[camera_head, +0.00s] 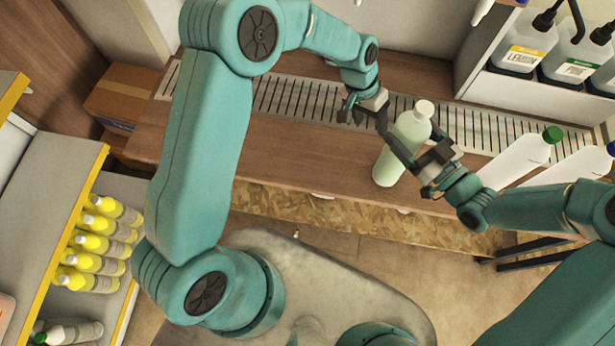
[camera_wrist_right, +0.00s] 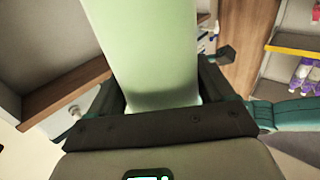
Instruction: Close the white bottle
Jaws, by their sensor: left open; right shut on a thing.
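A pale whitish-green bottle (camera_head: 405,143) with a white cap (camera_head: 424,108) at its top is at the front edge of the wooden counter, slightly tilted in the head view. My right gripper (camera_head: 412,135) is shut on the bottle's body. In the right wrist view the bottle's smooth pale body (camera_wrist_right: 148,50) stands between the dark fingers (camera_wrist_right: 155,98); its top is out of that frame.
A white bottle with a green cap (camera_head: 522,158) and another with a blue cap (camera_head: 588,163) stand to the right. A slotted drain strip (camera_head: 290,97) runs along the counter's back. Dark-pumped jugs (camera_head: 525,48) stand upper right.

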